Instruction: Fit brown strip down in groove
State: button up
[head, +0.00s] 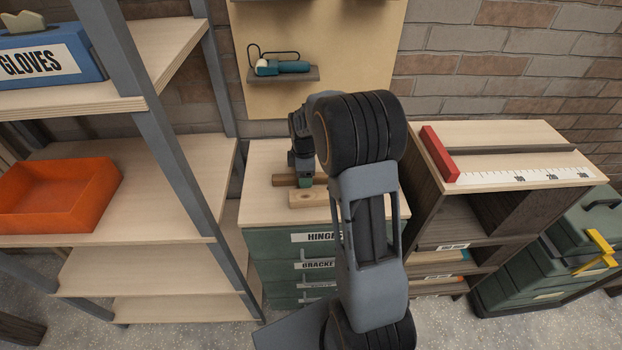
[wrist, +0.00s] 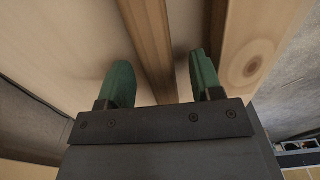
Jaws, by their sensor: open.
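The brown strip (head: 285,180) lies on the wooden top of the drawer cabinet, behind a lighter wooden block (head: 308,198). In the wrist view the strip (wrist: 151,45) runs between my two green fingers, with a gap on each side. My gripper (wrist: 162,82) is open and low over the strip; in the head view the gripper (head: 304,183) points down at it. The lighter block (wrist: 258,45), with a round knot-like mark, lies to the right of the right finger. I cannot make out a groove; my arm hides the right part of the cabinet top.
The cabinet top (head: 262,210) is bare at its left. A shelf rack (head: 165,150) with an orange bin (head: 55,195) stands left. A wooden unit (head: 500,140) with a red stop, dark bar and ruler stands right. A pegboard (head: 340,40) is behind.

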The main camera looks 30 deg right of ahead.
grip_shut()
dwell(0.4)
jog(key=shift+r, duration=0.1)
